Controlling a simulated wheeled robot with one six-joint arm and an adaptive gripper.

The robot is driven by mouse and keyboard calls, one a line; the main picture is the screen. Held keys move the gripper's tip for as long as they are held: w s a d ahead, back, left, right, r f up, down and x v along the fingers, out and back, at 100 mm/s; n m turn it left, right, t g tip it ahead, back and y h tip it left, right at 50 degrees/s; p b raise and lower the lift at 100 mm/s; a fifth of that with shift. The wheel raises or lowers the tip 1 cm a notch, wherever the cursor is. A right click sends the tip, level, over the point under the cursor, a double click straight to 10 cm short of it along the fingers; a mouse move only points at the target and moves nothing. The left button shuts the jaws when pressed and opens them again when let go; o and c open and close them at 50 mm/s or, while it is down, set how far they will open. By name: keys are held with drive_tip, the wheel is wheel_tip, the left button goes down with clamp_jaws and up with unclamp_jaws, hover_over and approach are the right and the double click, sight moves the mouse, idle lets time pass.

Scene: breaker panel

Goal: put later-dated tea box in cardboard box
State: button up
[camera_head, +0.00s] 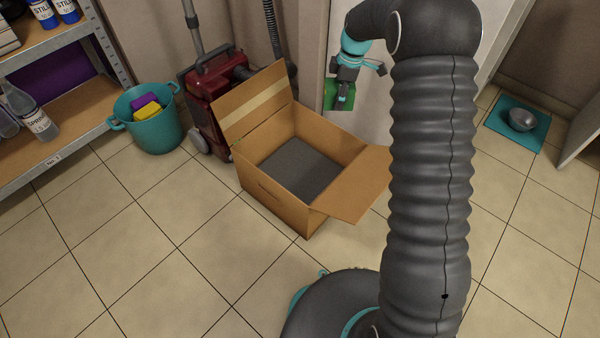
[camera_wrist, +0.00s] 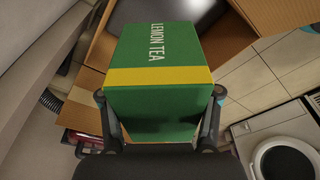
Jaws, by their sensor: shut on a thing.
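A green tea box with a yellow band and the words LEMON TEA (camera_wrist: 155,60) is held between the fingers of my gripper (camera_wrist: 160,115) in the wrist view. In the head view the green box (camera_head: 341,95) hangs below my gripper (camera_head: 344,82), beyond the cardboard box's right rear side. No date is readable on it. The open cardboard box (camera_head: 275,195) stands on the floor with its flaps spread and a dark grey bottom inside. In the wrist view part of the cardboard box (camera_wrist: 228,45) shows behind the tea box. No second tea box can be made out.
A red vacuum cleaner (camera_head: 212,95) stands behind the cardboard box. A teal bucket (camera_head: 152,122) with sponges is at the left, beside a shelf (camera_head: 75,105) with bottles. A metal bowl on a teal mat (camera_head: 515,135) lies at the right. The front left floor is clear.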

drive_tip(key=s+a+f+n+b, duration=0.1)
drive_tip(key=s+a+f+n, duration=0.15)
drive_tip(key=f, duration=0.45)
drive_tip(key=s+a+f+n+b, duration=0.1)
drive_tip(key=s+a+f+n, duration=0.15)
drive_tip(key=f, duration=0.45)
drive_tip(key=n+g+b, duration=0.1)
drive_tip(key=n+b, duration=0.1)
drive_tip(key=n, duration=0.3)
hover_over(306, 201)
drive_tip(key=shift+h, duration=0.4)
drive_tip(key=f, duration=1.6)
drive_tip(key=shift+w+d+f, duration=0.2)
drive_tip(key=shift+f, duration=0.1)
drive_tip(key=shift+f+b, duration=0.45)
drive_tip(key=shift+f, duration=2)
drive_tip(key=o, duration=1.3)
